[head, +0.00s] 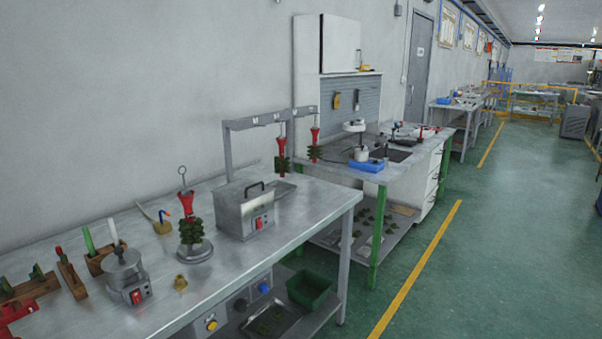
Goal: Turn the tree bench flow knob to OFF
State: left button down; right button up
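The tree bench (300,207) is a grey metal table running along the wall from the lower left. A grey control panel (226,311) hangs under its front edge. On the panel are a yellow round control (211,325), a dark round control (240,304) and a blue round control (264,288). The labels are too small to read, so I cannot tell which is the flow knob or its setting. Neither of my grippers is in view.
On the bench stand a metal box with a red switch (240,208), a small pot (124,273) and a green wax tree (191,230). A green bin (310,287) sits on the lower shelf. The green floor (480,260) to the right is clear.

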aim_at(263, 288)
jog(key=i+l+u, duration=0.15)
jog(key=u, duration=0.2)
jog(key=i+l+u, duration=0.1)
jog(key=l+u, duration=0.15)
jog(key=u, duration=0.15)
jog(key=i+l, duration=0.1)
jog(key=l, duration=0.25)
jog(key=i+l+u, duration=0.1)
jog(key=l, duration=0.3)
